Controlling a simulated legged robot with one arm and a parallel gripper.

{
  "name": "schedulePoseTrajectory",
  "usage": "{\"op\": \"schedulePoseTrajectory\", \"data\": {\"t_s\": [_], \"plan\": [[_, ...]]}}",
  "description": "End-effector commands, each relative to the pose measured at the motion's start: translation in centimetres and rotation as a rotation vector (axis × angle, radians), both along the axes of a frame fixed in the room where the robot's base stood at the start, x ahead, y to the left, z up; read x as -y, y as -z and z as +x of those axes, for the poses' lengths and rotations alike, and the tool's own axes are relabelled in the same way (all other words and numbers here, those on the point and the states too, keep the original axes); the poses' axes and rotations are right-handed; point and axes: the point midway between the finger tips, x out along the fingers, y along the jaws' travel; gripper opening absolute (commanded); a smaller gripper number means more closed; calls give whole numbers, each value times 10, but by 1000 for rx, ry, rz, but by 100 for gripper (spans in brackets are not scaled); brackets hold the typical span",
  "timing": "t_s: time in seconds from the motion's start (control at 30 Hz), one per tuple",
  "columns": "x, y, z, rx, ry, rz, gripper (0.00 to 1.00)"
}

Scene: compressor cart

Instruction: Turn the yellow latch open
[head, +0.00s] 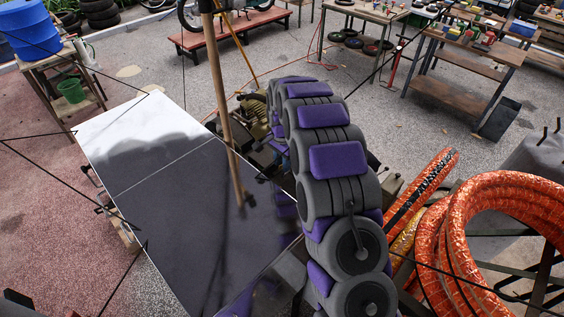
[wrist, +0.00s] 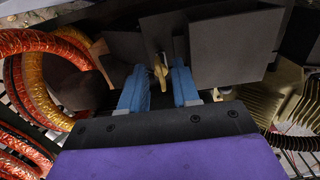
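In the wrist view the yellow latch (wrist: 160,69) is a small brass-yellow piece on the dark face of the compressor cart, close to the edge of a dark box (wrist: 222,48). My gripper (wrist: 158,78) points at it with two blue fingers spread apart. The latch shows in the gap between the fingertips, nearer the right finger. I cannot tell whether either finger touches it. In the head view my own purple and grey arm hides the gripper and the latch.
Orange ribbed hoses (head: 480,235) lie coiled at right, and also show at left in the wrist view (wrist: 40,85). Gold metal fins (wrist: 296,110) are at the wrist view's right. A large glossy panel (head: 170,190) and wooden pole (head: 221,85) stand left of my arm.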

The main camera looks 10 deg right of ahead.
Motion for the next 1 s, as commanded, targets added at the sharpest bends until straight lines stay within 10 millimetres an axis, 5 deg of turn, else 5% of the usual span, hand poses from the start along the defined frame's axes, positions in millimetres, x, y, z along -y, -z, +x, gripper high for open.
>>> {"op": "schedulePoseTrajectory", "data": {"t_s": [0.27, 0.8, 1.0], "plan": [[0, -22, 3, 11, 0, 0, 31], [-2, -139, 3, 6, 0, -2, 31], [-3, -164, 2, 0, 0, -2, 31]]}}
